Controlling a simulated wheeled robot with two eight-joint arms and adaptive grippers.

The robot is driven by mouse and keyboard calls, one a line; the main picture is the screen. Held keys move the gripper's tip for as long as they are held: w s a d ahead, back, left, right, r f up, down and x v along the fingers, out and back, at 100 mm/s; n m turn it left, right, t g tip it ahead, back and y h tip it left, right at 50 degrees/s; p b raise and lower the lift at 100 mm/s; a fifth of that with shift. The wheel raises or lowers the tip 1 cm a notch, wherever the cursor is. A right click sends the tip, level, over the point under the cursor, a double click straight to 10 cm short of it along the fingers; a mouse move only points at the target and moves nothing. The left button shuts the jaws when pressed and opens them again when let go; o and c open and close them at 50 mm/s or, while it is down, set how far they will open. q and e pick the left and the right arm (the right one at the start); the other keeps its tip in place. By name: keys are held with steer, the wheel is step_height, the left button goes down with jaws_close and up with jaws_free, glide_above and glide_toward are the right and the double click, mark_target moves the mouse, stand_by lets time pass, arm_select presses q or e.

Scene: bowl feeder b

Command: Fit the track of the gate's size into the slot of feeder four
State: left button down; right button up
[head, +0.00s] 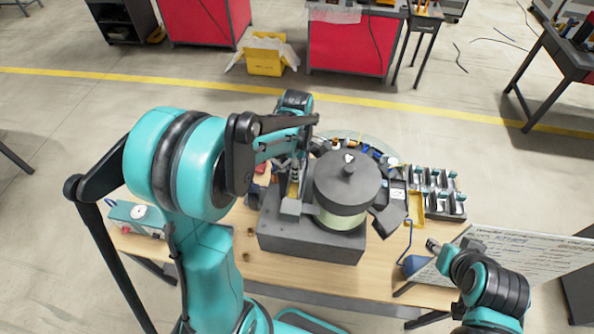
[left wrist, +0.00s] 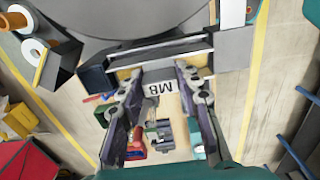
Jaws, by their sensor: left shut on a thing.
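My left gripper (head: 294,180) is at the left side of a grey bowl feeder (head: 345,185) on the table. In the left wrist view the two fingers (left wrist: 158,75) are shut on a pale track marked M8 (left wrist: 161,88), whose lettering appears upside down. The track lies against a grey metal edge of the feeder (left wrist: 170,50). The fingers and track hide the slot, so I cannot tell whether the track is seated in it. No feeder number is readable. My right gripper (head: 433,246) is over the table's right end, and its fingers are too small to judge.
A dark tray with compartments (head: 458,213) stands right of the feeder. A tilted white board with writing (head: 515,262) and a blue object (head: 413,265) are at the right end. A teal device (head: 135,217) sits at the left end. The table's front (head: 300,284) is mostly clear.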

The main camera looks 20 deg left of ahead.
arm_select(q)
steer(key=shift+f, duration=0.65)
steer(key=shift+s+d+f, duration=0.1)
steer(key=shift+s+d, duration=0.1)
steer(key=shift+d, duration=0.1)
steer(key=shift+d+f, duration=0.1)
steer(key=shift+d, duration=0.05)
steer(key=c, duration=1.1)
jaws_free()
steer(key=shift+w+f, duration=0.1)
steer(key=shift+c, duration=0.2)
steer(key=shift+o, duration=0.4)
steer(key=shift+a, duration=0.25)
steer(key=shift+w+a+f, duration=0.1)
steer(key=shift+a, duration=0.35)
steer(key=shift+d, duration=0.15)
